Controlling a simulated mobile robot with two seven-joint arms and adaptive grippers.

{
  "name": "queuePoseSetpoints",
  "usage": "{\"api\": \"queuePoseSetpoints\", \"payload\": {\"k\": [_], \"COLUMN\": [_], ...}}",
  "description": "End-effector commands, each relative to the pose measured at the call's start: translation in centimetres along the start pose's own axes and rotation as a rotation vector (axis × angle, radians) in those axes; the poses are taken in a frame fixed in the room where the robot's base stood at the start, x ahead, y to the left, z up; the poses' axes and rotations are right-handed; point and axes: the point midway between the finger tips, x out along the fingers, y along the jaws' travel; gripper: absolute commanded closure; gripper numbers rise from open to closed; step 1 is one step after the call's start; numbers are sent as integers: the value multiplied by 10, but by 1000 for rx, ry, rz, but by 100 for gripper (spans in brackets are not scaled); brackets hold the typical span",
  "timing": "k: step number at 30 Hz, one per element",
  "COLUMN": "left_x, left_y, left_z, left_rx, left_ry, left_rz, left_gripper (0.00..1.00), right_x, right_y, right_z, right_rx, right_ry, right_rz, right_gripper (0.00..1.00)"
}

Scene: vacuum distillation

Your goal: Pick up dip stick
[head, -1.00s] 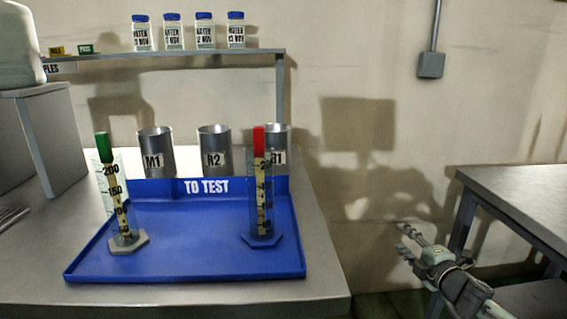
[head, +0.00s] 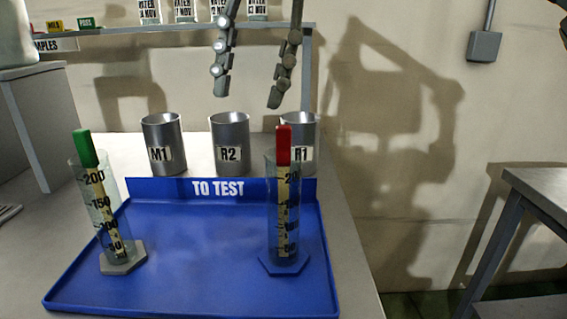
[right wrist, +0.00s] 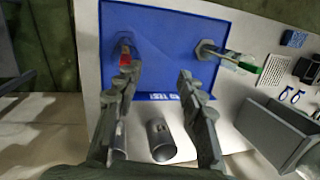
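Two dip sticks stand in clear graduated cylinders. The red-topped dip stick (head: 283,150) is in the right cylinder (head: 283,225); the green-topped one (head: 85,150) is in the left cylinder (head: 112,215). My right gripper (head: 248,100) hangs in from the top, fingers down, open and empty, above and left of the red top in the head view. In the right wrist view its open fingers (right wrist: 158,72) frame bare tray. The red top (right wrist: 125,60) shows beside the left finger's tip, partly hidden. The green top (right wrist: 260,70) lies to the right. My left gripper is not in view.
Both cylinders stand on a blue tray (head: 190,285). Metal cups M1 (head: 162,135), R2 (head: 230,135) and R1 (head: 305,130) stand behind it. A shelf (head: 130,34) with labelled bottles is at the back. The tray's middle is clear.

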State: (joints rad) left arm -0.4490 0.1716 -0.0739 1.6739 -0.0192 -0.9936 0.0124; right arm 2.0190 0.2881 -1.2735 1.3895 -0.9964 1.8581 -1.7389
Motion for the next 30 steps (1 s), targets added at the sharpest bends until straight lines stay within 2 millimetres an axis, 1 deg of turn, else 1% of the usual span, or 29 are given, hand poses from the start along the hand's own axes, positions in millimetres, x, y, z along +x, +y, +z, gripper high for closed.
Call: {"api": "queuePoseSetpoints", "payload": {"k": [1, 3, 6, 8, 10, 12, 16, 22, 25, 30], "left_x": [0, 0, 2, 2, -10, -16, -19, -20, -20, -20], "left_y": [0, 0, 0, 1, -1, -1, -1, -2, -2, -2], "left_z": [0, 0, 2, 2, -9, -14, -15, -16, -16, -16], "left_rx": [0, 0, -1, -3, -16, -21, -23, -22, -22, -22], "left_ry": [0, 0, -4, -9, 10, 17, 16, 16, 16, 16], "left_rz": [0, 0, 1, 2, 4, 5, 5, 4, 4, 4], "left_gripper": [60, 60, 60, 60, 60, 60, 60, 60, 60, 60], "right_x": [-11, -20, -24, -20, -12, -4, 9, 37, 44, 45], "right_y": [7, 16, 25, 28, 30, 32, 36, 44, 45, 45], "right_z": [3, 5, 7, 6, 5, 4, 3, 0, -1, -2], "right_rx": [-27, -54, -70, -74, -74, -74, -73, -73, -72, -72], "right_ry": [53, 94, 122, 126, 125, 125, 125, 125, 125, 125], "right_rz": [74, 152, 209, 220, 223, 221, 219, 217, 214, 213], "right_gripper": [60, 60, 60, 60, 60, 60, 60, 60, 60, 60]}}
